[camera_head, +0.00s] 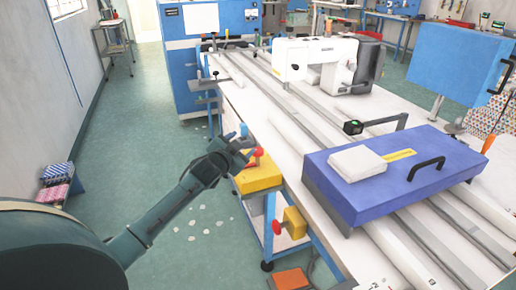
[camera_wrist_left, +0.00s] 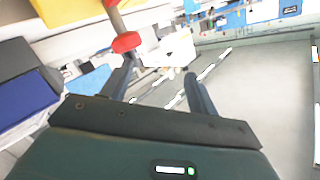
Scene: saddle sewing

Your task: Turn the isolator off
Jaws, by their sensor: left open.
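A yellow box (camera_head: 258,178) with a red knob (camera_head: 257,154) on top sits at the table's near left edge. A second yellow box (camera_head: 294,222) with a red knob (camera_head: 277,228) on its side is lower on the table frame. I cannot tell for certain which is the isolator. My left gripper (camera_head: 246,146) is open and empty, close beside the upper red knob. In the left wrist view a red knob (camera_wrist_left: 127,41) on a brown stem shows just beyond one finger of the open gripper (camera_wrist_left: 160,70), not between the fingers. My right gripper is out of view.
The long white table (camera_head: 290,125) carries rails, a white sewing machine (camera_head: 318,60) and a large blue-purple block (camera_head: 330,182) with a black handle. A blue cabinet (camera_head: 190,78) stands behind. The green floor left of the table is mostly clear, with small white scraps.

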